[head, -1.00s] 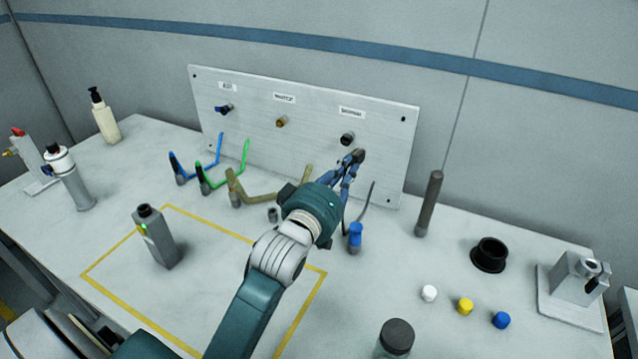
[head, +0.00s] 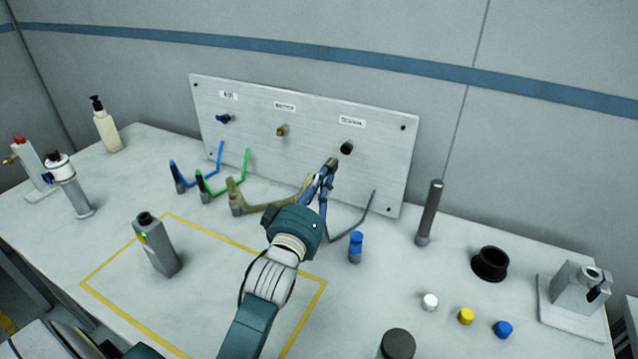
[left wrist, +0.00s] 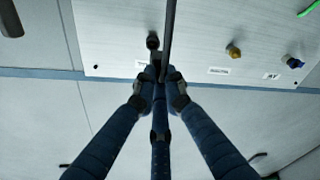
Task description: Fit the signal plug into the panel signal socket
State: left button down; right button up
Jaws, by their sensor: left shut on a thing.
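The grey upright panel (head: 300,172) carries three sockets in the head view. The black one at right (head: 347,148), under a blurred label, appears to be the signal socket. My left gripper (head: 329,167) is shut on a small dark piece, apparently the signal plug (head: 332,162), just left of and below that socket, apparently apart from it. In the left wrist view, the fingertips (left wrist: 160,75) meet below the black socket (left wrist: 152,41), and a dark grey cable (left wrist: 168,38) crosses in front. The fingers hide most of the plug. My right gripper is not in view.
Blue (head: 178,177), green (head: 202,188) and tan (head: 235,197) cabled plugs stand left of my arm. A grey cable (head: 362,222) bends near a blue-topped piece (head: 355,246). A dark rod (head: 430,212) stands at right. The yellow-outlined area holds a grey bottle (head: 155,245).

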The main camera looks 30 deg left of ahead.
aim_at(330, 171)
pick_arm(q)
jog(key=shift+d+x, duration=0.15)
jog(key=shift+x, duration=0.9)
jog(key=shift+d+x, duration=0.15)
jog(key=shift+x, duration=0.9)
jog(key=shift+f+p, duration=0.15)
jog(key=shift+p, duration=0.6)
jog(key=shift+d+x, duration=0.1)
jog(key=shift+x, duration=0.5)
jog(key=shift+d+x, duration=0.15)
jog(key=shift+x, duration=0.45)
jog(key=c, duration=1.7)
grip_release()
jog(key=shift+a, duration=0.1)
jog(key=shift+c, duration=0.2)
jog(key=shift+w+f, duration=0.15)
jog(key=r+v, duration=0.1)
jog(key=v, duration=1.1)
jog(key=shift+f, duration=0.5)
jog(key=shift+f, duration=0.1)
